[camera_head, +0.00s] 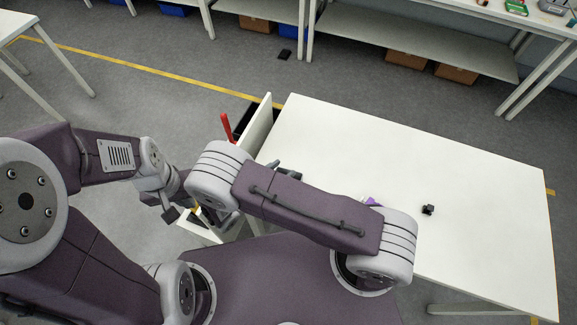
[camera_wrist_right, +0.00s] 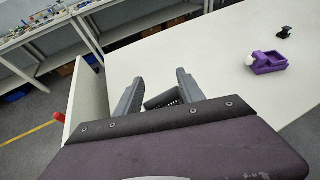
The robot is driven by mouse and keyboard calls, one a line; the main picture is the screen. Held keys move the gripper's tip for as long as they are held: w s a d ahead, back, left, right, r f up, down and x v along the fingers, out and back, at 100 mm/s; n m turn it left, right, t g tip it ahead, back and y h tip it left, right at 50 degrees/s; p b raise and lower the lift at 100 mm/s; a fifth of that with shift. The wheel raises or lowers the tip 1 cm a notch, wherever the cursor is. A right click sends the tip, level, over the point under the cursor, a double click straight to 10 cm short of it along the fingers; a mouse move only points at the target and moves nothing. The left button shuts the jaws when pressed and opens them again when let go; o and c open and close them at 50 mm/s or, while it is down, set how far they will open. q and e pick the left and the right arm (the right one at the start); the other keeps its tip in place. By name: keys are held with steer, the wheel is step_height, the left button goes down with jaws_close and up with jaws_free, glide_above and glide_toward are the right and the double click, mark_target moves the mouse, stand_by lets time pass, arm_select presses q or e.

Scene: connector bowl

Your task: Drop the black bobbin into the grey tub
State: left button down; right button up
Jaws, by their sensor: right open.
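A small black piece (camera_head: 428,209), which looks like the bobbin, stands on the white table right of my right arm. It also shows in the right wrist view (camera_wrist_right: 285,32), at the upper right, beyond a purple object. My right gripper (camera_wrist_right: 155,88) is open above the table. A dark grey piece with small holes (camera_wrist_right: 162,98) shows between its fingers, not clearly gripped. In the head view my right arm hides most of this gripper. My left gripper (camera_head: 170,205) is off the table's left side, its jaws unclear. I cannot make out a grey tub for certain.
The purple object (camera_wrist_right: 268,62) with a white round part lies on the white table (camera_head: 470,180); my arm mostly covers it in the head view. An upright white panel (camera_head: 257,125) and a red item (camera_head: 226,127) are at the table's left edge. The table's right side is largely clear.

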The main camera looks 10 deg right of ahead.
steer(key=v, duration=0.4)
steer(key=shift+s+a+r+b, duration=0.1)
steer(key=shift+s+a+b, duration=0.1)
steer(key=shift+b, duration=0.15)
steer(key=shift+d, duration=0.1)
